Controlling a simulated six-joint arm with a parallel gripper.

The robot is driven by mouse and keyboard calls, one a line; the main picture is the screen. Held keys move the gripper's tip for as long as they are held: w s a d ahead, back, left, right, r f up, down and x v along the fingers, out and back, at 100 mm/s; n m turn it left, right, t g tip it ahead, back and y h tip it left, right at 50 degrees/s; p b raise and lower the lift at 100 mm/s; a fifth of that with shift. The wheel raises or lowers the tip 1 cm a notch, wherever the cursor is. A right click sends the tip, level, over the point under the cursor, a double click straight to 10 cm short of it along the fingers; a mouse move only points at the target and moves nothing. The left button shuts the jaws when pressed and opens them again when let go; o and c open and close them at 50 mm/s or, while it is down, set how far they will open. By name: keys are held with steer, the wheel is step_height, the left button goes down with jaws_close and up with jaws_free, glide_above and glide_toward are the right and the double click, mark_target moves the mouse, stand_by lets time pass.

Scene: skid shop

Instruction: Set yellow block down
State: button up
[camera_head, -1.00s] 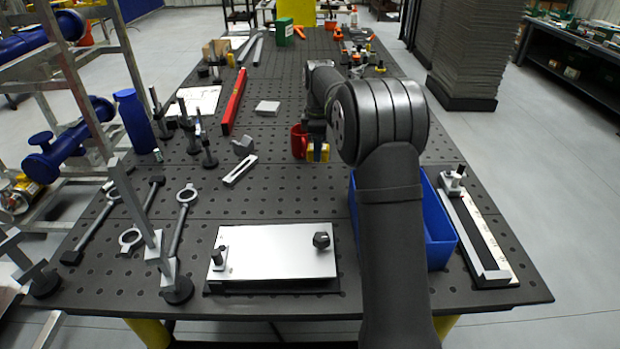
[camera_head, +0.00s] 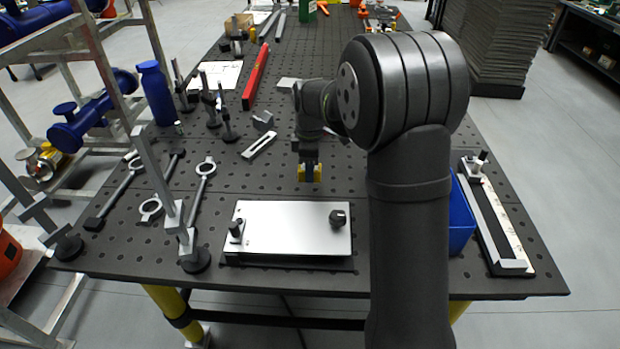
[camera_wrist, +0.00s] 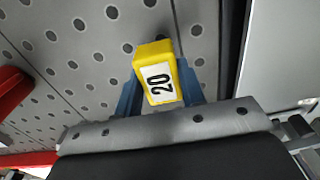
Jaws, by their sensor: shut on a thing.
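The yellow block (camera_wrist: 156,70) has a white label reading "20" and sits between the two blue fingers of my gripper (camera_wrist: 160,88) in the wrist view. My gripper (camera_head: 309,174) is shut on it. I cannot tell whether the block touches the table.
The silver plate (camera_head: 290,228) with a black knob lies in front. A slotted bar (camera_head: 258,146) lies to the left. A blue bin (camera_head: 461,215) is right, partly hidden by my arm. A red object (camera_wrist: 12,90) shows at the wrist view's left. Bare table surrounds the block.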

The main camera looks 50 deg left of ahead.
steer(key=shift+f, duration=1.85)
steer(key=shift+f, duration=0.2)
steer(key=o, duration=1)
steer(key=shift+o, duration=0.2)
steer(key=shift+r, duration=0.15)
step_height(320, 180, up, 12)
steer(key=shift+r, duration=0.1)
steer(key=shift+f, duration=4.2)
